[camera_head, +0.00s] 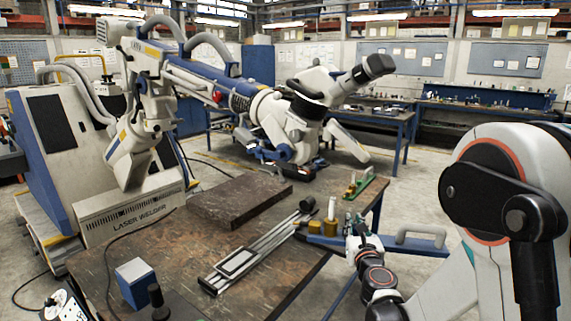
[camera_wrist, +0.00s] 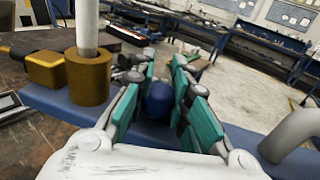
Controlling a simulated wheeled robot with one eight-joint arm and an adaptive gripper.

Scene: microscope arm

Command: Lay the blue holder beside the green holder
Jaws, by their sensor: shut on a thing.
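The blue holder (camera_head: 418,246) is a long flat blue bar with a grey arched handle at its right end and brass parts at its left end. It spans the right edge of the workbench; I cannot tell whether it touches the top. My gripper (camera_head: 357,236) is over the middle of the bar. In the wrist view, the teal-padded fingers of my gripper (camera_wrist: 165,88) are closed around a blue round knob on the blue holder (camera_wrist: 242,140). The green holder (camera_head: 358,186), with brass-coloured parts, stands near the far right corner of the workbench.
The workbench (camera_head: 285,275) also carries a dark thick plate (camera_head: 240,200), a metal rail (camera_head: 255,250) and a blue box (camera_head: 135,283). Some bench top is clear around the green holder.

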